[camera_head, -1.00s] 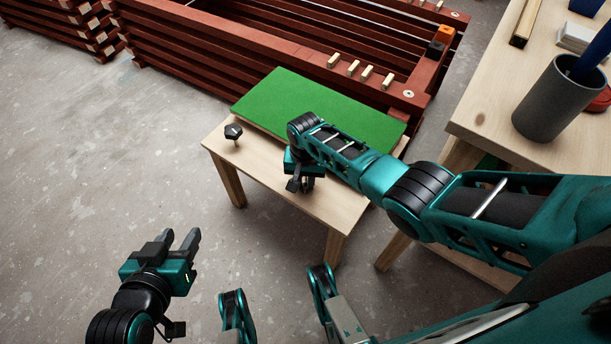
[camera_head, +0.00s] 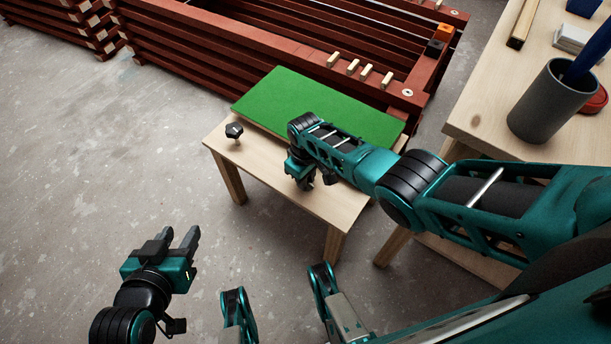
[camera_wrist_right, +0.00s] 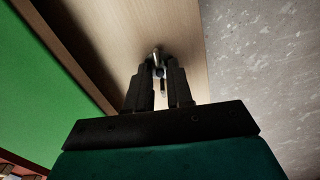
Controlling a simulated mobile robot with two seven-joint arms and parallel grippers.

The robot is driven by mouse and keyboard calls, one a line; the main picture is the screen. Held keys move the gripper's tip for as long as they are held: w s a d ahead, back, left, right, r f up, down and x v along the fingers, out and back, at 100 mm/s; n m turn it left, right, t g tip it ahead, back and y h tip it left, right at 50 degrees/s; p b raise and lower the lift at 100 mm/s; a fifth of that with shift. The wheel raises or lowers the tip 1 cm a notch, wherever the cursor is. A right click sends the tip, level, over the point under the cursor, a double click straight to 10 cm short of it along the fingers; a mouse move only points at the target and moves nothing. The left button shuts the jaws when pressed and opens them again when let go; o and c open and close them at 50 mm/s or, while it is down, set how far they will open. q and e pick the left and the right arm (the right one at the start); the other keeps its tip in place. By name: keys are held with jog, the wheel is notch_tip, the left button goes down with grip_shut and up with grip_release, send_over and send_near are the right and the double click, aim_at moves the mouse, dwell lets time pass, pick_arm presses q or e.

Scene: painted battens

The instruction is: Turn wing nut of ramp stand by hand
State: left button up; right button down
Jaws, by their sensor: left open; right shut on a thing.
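The ramp stand is a low pale wooden stand (camera_head: 225,143) with a green board (camera_head: 300,103) on its top. A black star-shaped knob (camera_head: 234,131) stands on a thin stem at its left end. My right gripper (camera_head: 304,184) points down at the stand's front edge. In the right wrist view its fingers (camera_wrist_right: 159,75) are shut on the small metal wing nut (camera_wrist_right: 157,56), close to the wood. The fingers hide part of the nut, and the arm hides it in the head view. My left gripper (camera_head: 186,240) is open and empty over the floor, front left.
Dark red battens (camera_head: 230,52) are stacked behind the stand, with several small pale wood pieces on top. A workbench (camera_head: 480,110) at the right carries a grey cup (camera_head: 545,103). The concrete floor (camera_head: 100,170) at the left is clear.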

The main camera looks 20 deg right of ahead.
jog(key=n, duration=0.3)
jog(key=shift+n, duration=2.1)
jog(key=c, duration=1)
grip_release()
jog(key=shift+r, duration=0.1)
